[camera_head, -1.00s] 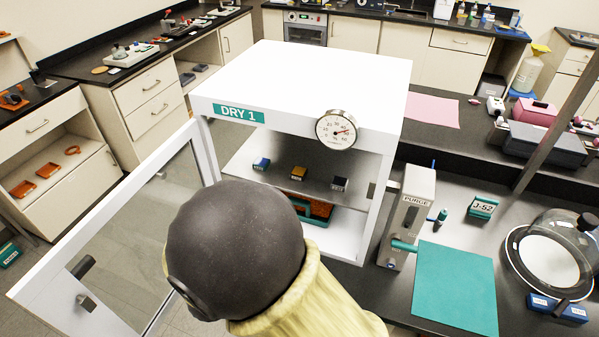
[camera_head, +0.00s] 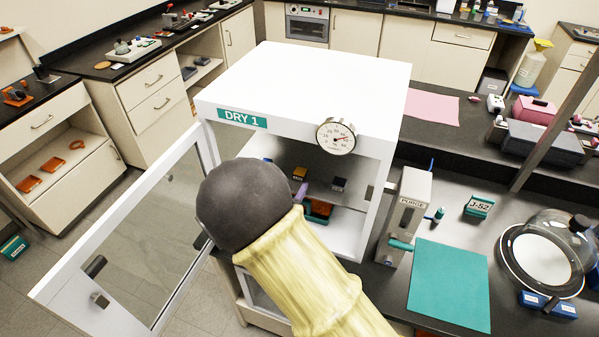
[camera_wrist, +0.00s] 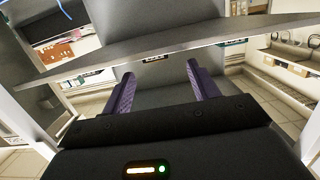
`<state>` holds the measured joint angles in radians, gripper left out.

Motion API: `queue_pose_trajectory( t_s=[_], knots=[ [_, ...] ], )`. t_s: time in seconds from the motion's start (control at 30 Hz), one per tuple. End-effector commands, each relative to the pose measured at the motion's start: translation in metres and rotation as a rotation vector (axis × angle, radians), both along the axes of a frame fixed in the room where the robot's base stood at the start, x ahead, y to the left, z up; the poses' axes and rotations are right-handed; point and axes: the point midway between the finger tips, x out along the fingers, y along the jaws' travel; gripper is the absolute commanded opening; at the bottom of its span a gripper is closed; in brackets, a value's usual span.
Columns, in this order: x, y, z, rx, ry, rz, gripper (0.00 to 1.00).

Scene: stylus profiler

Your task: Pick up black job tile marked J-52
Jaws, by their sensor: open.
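A dark tile (camera_head: 339,184) with a pale label sits on the shelf inside the open DRY 1 cabinet (camera_head: 300,85), in the head view; its marking is too small to read. A blue tile is mostly hidden behind my arm. My gripper's purple fingers (camera_wrist: 163,83) are apart and empty in the wrist view; in the head view part of the gripper (camera_head: 300,192) shows at the cabinet mouth, in front of the yellow-topped tile. A small dark labelled item (camera_wrist: 153,57) shows beyond the fingers; I cannot read it.
The glass door (camera_head: 150,235) stands open at left. A shelf edge (camera_wrist: 180,42) crosses the wrist view. An orange and teal item lies below the shelf. Right are the PURGE box (camera_head: 408,215), a teal stand labelled J-52 (camera_head: 479,206), a teal mat (camera_head: 450,285) and a glass dome (camera_head: 550,240).

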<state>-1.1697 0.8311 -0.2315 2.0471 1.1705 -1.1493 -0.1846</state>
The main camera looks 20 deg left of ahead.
Motion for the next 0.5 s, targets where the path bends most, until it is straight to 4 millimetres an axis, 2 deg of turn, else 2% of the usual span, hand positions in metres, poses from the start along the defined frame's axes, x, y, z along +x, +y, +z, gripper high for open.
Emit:
queue_pose_trajectory(
  t_s=[0.2,0.5],
  knots=[
    [0.005,-0.001,0.000,-0.003,0.000,0.000,0.60],
    [0.042,-0.009,-0.008,-0.002,-0.001,0.001,0.60]
  ],
)
